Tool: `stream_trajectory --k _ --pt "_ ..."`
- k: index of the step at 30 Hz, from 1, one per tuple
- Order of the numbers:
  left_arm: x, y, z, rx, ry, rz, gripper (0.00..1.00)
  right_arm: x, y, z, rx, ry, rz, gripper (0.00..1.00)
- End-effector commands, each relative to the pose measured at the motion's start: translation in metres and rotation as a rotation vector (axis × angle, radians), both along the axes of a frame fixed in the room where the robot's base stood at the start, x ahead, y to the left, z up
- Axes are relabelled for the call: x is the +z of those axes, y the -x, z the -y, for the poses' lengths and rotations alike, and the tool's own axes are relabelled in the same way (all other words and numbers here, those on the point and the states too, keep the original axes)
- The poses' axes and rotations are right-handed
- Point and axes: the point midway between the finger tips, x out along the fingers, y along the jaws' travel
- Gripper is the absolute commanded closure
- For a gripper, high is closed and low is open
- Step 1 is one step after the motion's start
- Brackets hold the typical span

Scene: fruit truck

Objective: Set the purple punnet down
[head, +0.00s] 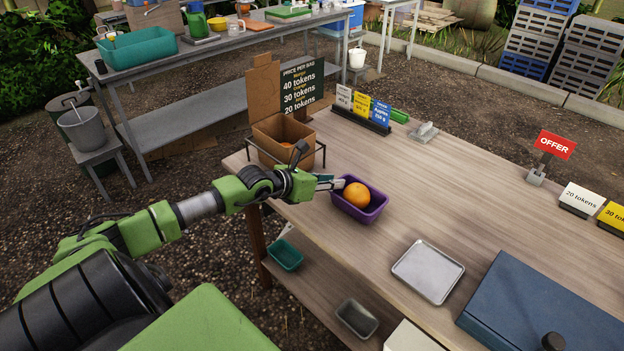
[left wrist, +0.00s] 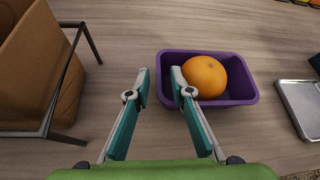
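The purple punnet (head: 372,215) appears to rest level on the wooden table, with an orange (head: 356,195) inside it. In the left wrist view the punnet (left wrist: 225,102) lies ahead and to the right, and the orange (left wrist: 204,77) sits at its left-middle. My left gripper (head: 331,182) is at the punnet's left end. In the left wrist view its fingers (left wrist: 160,82) are apart, one left of the punnet's left wall and one over its inside. A gap shows between the fingers and the wall; exact fingertip height is unclear. My right gripper is not in view.
A cardboard box (head: 270,150) in a wire stand is left of the punnet. A metal tray (head: 428,271) and a blue case (head: 540,305) lie to the right. Price signs (head: 362,108) stand behind. Bare tabletop (head: 440,190) is free right of the punnet.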

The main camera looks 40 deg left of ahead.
Motion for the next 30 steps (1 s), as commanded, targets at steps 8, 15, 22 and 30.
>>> stream_trajectory --k 8,15,22,30 --pt "0.016 0.034 -0.005 -0.003 -0.002 -0.005 0.79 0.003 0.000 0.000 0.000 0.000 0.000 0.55" --pt "0.029 0.058 -0.010 -0.001 -0.001 -0.005 0.79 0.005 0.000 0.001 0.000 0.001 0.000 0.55" --pt "0.039 0.075 -0.013 -0.001 0.001 -0.003 0.79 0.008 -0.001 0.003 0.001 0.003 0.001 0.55" --pt "0.044 0.082 -0.014 -0.001 0.000 -0.001 0.79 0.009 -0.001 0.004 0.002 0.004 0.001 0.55"
